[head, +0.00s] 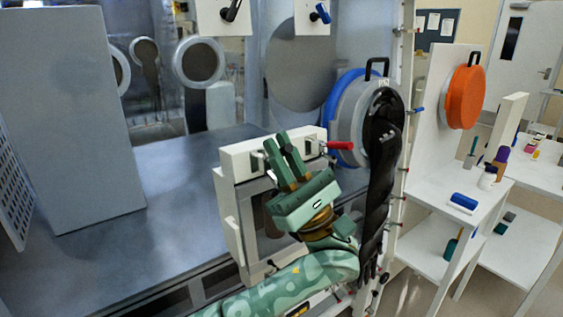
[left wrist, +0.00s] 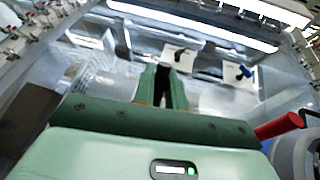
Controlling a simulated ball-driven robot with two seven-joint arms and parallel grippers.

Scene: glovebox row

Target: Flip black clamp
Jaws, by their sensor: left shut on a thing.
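My left gripper (head: 277,141) is in front of the top of the white box-like door frame (head: 236,160). It also shows in the left wrist view (left wrist: 162,72), its fingers close together with a dark, narrow piece (left wrist: 162,87) between them. This looks like a black clamp handle, mostly hidden by the fingers. A second black clamp (head: 231,11) is on a white plate at the top, well apart from the gripper; it also shows in the left wrist view (left wrist: 179,55). My right gripper is not in view.
A red-handled clamp (head: 340,145) sticks out at the frame's right, close to my gripper. A blue-handled clamp (head: 321,13) is on another top plate. A round port with a blue ring (head: 333,108) and a black glove (head: 382,150) are to the right. White shelves (head: 440,205) stand farther right.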

